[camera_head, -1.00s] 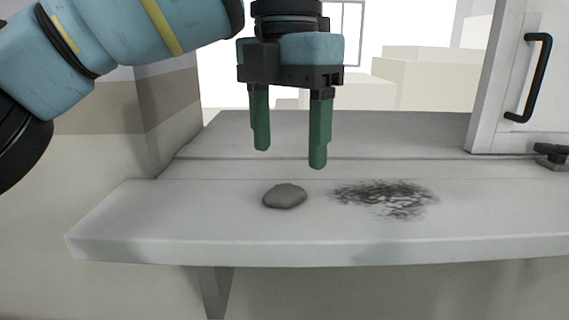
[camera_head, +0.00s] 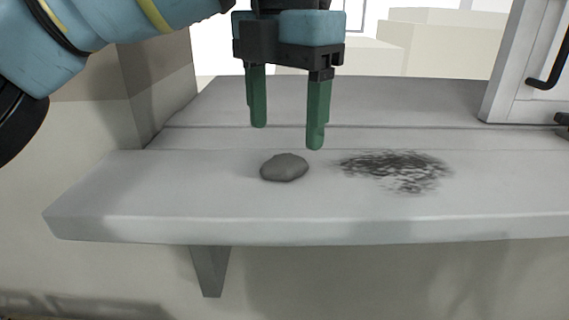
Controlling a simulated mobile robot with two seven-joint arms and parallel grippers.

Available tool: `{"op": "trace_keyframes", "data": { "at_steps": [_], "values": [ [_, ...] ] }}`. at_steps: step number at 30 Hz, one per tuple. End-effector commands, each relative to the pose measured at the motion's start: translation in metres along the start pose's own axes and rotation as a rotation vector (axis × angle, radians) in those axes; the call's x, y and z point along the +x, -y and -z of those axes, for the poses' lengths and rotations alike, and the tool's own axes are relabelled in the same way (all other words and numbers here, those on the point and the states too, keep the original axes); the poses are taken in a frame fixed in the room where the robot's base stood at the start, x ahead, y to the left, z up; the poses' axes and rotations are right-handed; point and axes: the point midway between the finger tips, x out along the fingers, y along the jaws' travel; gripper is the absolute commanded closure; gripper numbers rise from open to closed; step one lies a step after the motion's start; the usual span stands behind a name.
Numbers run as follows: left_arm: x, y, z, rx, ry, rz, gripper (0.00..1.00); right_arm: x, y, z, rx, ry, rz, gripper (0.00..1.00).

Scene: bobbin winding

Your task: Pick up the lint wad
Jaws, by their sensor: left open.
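The lint wad (camera_head: 284,168) is a small grey, rounded lump lying on the pale grey sill (camera_head: 150,200), left of a dark smudge. My left gripper (camera_head: 287,138) points down with its two green fingers apart and nothing between them. Its fingertips show just above the wad in the picture, apart from it. The exact height and depth of the gap cannot be told. My right gripper is not in view.
A dark, scratchy patch of dirt or fibres (camera_head: 398,168) lies on the sill right of the wad. A white window frame or door with a black handle (camera_head: 547,70) stands at the right. A wall corner (camera_head: 150,90) rises at the left. The sill's front edge is clear.

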Motion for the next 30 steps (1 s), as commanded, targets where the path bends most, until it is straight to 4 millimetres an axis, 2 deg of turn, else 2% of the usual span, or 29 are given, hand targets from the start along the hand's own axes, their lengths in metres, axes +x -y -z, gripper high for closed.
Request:
{"op": "trace_keyframes", "data": {
  "at_steps": [3,9,18,28,30],
  "values": [
    [0.019,0.000,0.001,0.001,-0.003,0.001,0.32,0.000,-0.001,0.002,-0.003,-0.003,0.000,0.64],
    [0.041,0.001,0.001,-0.001,-0.002,0.001,0.32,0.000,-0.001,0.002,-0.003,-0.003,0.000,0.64],
    [0.043,0.001,0.001,-0.001,0.000,0.000,0.33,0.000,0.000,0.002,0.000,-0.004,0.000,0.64],
    [0.043,0.001,0.001,-0.001,0.000,0.001,0.76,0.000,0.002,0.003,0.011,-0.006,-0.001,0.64],
    [0.043,0.001,0.001,-0.001,0.000,0.001,0.79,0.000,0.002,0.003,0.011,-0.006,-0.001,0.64]
  ]
}}
